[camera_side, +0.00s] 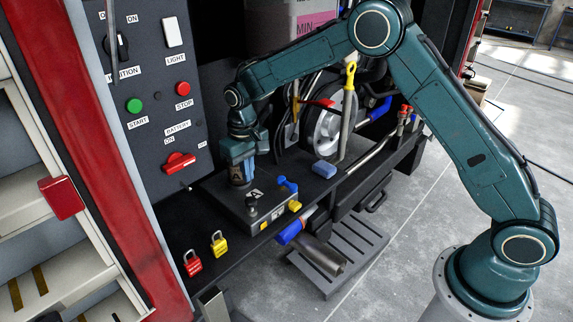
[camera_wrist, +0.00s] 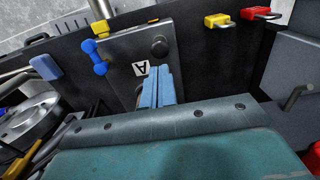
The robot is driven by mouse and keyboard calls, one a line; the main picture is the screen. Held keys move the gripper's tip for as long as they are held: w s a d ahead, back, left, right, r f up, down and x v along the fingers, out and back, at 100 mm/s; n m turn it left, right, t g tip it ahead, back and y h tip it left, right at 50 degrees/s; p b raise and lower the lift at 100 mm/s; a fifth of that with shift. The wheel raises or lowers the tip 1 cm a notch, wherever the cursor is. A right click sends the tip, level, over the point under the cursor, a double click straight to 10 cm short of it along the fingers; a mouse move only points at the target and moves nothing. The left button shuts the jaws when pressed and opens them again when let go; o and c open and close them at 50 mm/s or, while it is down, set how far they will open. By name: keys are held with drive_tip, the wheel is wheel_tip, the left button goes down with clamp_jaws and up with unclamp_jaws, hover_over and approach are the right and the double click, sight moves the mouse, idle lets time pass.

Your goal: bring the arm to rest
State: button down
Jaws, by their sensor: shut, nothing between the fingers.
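My gripper (camera_side: 240,172) points down over the dark box marked A (camera_side: 270,207) on the black shelf. Its blue fingers are together with nothing between them. In the wrist view my gripper (camera_wrist: 162,80) shows as two closed blue fingers close to the A label of the box (camera_wrist: 122,48). I cannot tell whether the fingertips touch the box. My teal arm arches over the shelf from its base at the lower right.
A blue fitting (camera_side: 287,186) and a yellow piece (camera_side: 295,206) sit by the box. A blue block (camera_side: 324,169), yellow padlock (camera_side: 219,244) and red padlock (camera_side: 192,263) are on the shelf. A control panel (camera_side: 150,70) stands left. Behind are a wheel (camera_side: 328,125) and hoses.

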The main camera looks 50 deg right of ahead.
drive_tip(key=shift+r, duration=0.45)
drive_tip(key=shift+r, duration=0.15)
drive_tip(key=s+d+r+t, duration=0.1)
drive_tip(key=s+d+r, duration=0.2)
drive_tip(key=s+r, duration=0.5)
drive_tip(key=s+d+r+t, duration=0.25)
drive_tip(key=s+r, duration=0.35)
drive_tip(key=r, duration=0.4)
drive_tip(key=s+d+t, duration=0.1)
drive_tip(key=s, duration=1)
drive_tip(key=s+d+r+t, duration=0.1)
drive_tip(key=s+d, duration=0.1)
drive_tip(key=s, duration=0.8)
drive_tip(key=shift+s+d+r, duration=0.15)
drive_tip(key=shift+s+d, duration=0.1)
drive_tip(key=shift+s, duration=0.1)
drive_tip(key=c, duration=2.2)
unclamp_jaws()
